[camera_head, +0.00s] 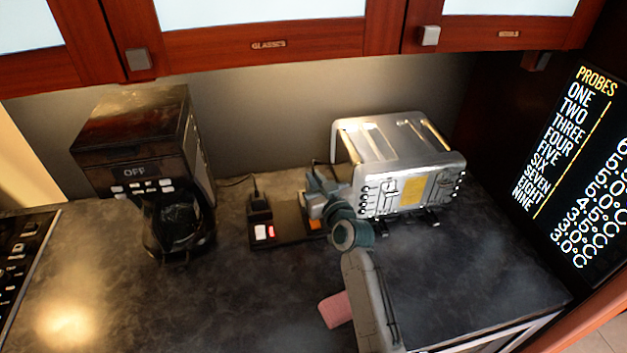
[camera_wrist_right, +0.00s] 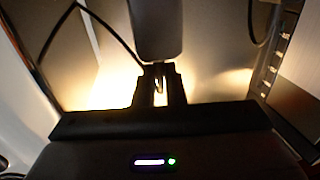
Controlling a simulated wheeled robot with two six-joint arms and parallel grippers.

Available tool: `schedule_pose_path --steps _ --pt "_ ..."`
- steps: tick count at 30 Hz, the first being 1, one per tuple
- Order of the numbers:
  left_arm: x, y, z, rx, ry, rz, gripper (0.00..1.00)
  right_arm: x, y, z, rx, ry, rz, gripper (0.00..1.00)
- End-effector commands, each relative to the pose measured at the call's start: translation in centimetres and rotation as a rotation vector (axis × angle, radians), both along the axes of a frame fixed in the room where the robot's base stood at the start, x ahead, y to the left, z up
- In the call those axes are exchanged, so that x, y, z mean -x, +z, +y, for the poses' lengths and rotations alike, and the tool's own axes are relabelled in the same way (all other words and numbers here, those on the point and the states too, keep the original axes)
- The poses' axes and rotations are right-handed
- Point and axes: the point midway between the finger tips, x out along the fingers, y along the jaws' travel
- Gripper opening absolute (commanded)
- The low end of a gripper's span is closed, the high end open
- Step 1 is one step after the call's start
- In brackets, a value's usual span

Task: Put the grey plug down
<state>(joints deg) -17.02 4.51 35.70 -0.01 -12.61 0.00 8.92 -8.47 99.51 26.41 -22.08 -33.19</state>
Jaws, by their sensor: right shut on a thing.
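My right gripper (camera_head: 314,212) is over the dark power strip (camera_head: 288,240), just left of the toaster. In the right wrist view its narrow fingers (camera_wrist_right: 160,85) are shut on a grey rounded block, which I take as the grey plug (camera_wrist_right: 157,30). In the head view the gripper hides most of the plug, and I cannot tell whether it touches the strip. A black plug (camera_head: 259,207) with a cord stands at the strip's left end, behind a lit red switch. My left gripper is not in view.
A silver toaster (camera_head: 400,150) stands close to my right gripper. A black coffee maker (camera_head: 140,150) is at the left, under wooden cabinets (camera_head: 260,45). A pink object (camera_head: 335,309) is partly behind my right arm. The dark counter (camera_head: 180,300) is clear at the front left.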

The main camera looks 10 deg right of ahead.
Motion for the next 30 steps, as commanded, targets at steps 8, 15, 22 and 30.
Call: schedule_pose_path --steps 8,15,22,30 --pt "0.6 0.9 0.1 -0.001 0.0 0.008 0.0 -2.0 -2.1 0.2 0.0 -0.001 0.004 0.0" --pt "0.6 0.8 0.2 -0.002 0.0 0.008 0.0 -2.0 -3.3 0.2 0.001 -0.001 -0.001 0.0" --pt "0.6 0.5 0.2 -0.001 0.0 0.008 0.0 -2.0 -3.5 0.2 0.0 -0.001 -0.001 0.0" --pt "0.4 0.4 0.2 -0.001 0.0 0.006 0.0 -1.9 -3.6 0.2 0.0 0.0 0.0 0.32"
